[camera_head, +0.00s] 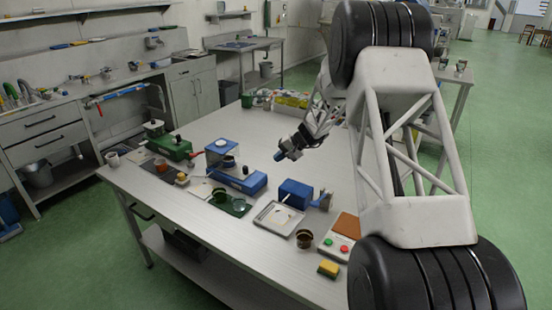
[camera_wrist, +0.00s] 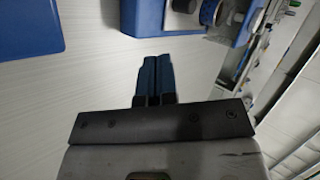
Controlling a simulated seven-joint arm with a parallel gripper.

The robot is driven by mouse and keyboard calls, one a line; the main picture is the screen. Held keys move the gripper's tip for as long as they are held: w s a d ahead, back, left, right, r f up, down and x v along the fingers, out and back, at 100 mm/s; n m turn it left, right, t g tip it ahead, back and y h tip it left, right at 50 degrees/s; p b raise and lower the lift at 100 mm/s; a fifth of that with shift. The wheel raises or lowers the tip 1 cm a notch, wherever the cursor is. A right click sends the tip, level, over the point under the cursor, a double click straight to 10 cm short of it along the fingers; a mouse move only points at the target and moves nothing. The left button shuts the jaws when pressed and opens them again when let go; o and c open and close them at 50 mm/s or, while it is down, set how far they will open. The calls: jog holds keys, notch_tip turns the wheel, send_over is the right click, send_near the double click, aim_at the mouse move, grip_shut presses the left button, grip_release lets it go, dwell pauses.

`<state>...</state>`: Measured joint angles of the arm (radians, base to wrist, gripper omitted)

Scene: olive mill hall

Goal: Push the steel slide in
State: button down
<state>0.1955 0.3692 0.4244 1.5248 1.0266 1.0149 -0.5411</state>
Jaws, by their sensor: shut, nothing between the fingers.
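The slide is too small to make out surely in the head view.
A blue box (camera_head: 294,192) stands to the right, also at top left in the wrist view (camera_wrist: 28,28). A pale tray (camera_head: 277,218), a dark cup (camera_head: 304,238), a button panel (camera_head: 338,246) and a green machine (camera_head: 170,147) share the table. The table behind is mostly clear.

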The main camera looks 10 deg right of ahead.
aim_at(248, 172)
jog(key=x, duration=0.8)
jog(key=shift+a+f, duration=0.15)
jog(key=shift+f, duration=0.1)
jog(key=shift+w+a, duration=0.2)
jog(key=shift+a, duration=0.35)
jog(key=shift+w+a, duration=0.15)
jog(key=shift+a, duration=0.35)
jog(key=shift+w+a, duration=0.3)
jog(key=shift+a, duration=0.6)
jog(key=shift+w+a+r, duration=0.1)
jog(key=shift+w+a, duration=1.4)
jog(key=shift+w, duration=0.05)
